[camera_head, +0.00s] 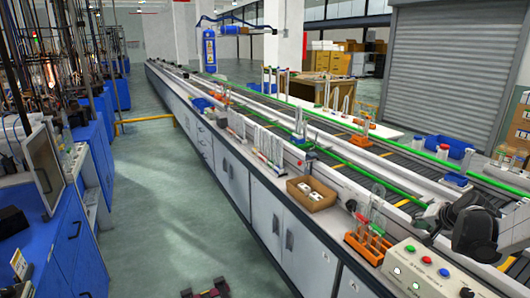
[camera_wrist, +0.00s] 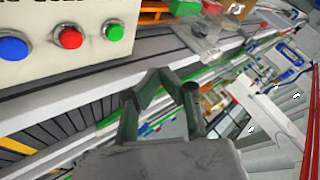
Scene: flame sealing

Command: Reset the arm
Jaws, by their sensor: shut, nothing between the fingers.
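My gripper (camera_wrist: 164,88) shows in the lower middle of the wrist view, with its dark grey fingers shut and nothing between them. It is apart from the control box (camera_wrist: 75,22), whose blue, red and green buttons show at upper left of that view. In the head view the dark part of my arm (camera_head: 474,228) is at the right edge, above the conveyor line. The gripper's fingertips cannot be made out in the head view.
The control box (camera_head: 408,272) stands at the front right of the long bench. An orange rack with tubes (camera_head: 368,244) and a cardboard box (camera_head: 311,194) stand along the bench's edge. A grey shutter (camera_head: 450,75) is behind. The floor aisle (camera_head: 180,210) is mostly clear.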

